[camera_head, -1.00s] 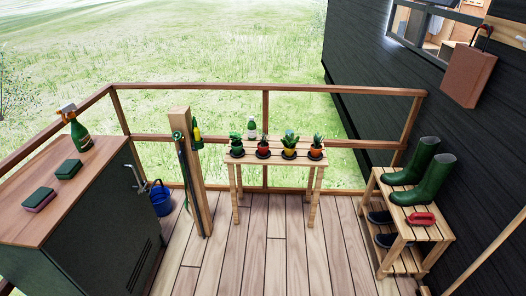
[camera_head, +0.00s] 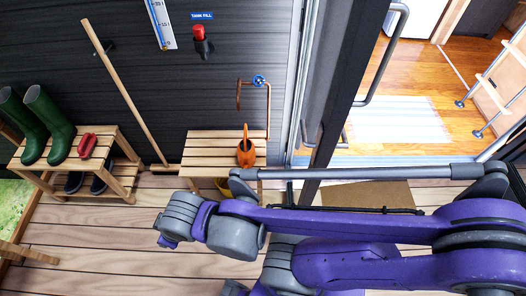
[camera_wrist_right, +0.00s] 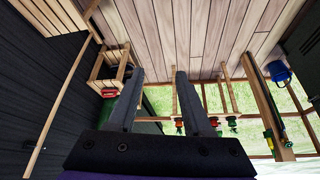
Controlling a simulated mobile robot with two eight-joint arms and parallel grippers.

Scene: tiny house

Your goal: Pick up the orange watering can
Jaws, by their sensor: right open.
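The orange watering can (camera_head: 245,154) stands upright on a low slatted wooden bench (camera_head: 205,147) against the dark wall in the head view. My purple and grey right arm reaches in from the right, in front of the bench. In the head view its wrist end is left of and nearer than the can, and the fingers cannot be made out. In the right wrist view my right gripper (camera_wrist_right: 160,72) is open, with nothing between its fingers. The can is not visible in that view. My left gripper is not in view.
Left of the bench, a broom (camera_head: 125,92) leans on the wall beside a rack (camera_head: 124,163) with green boots (camera_head: 47,125) and a red object (camera_head: 87,146). A yellow item (camera_head: 222,184) sits under the bench. A pipe with a blue valve (camera_head: 259,81) rises behind the can. A glass door stands right.

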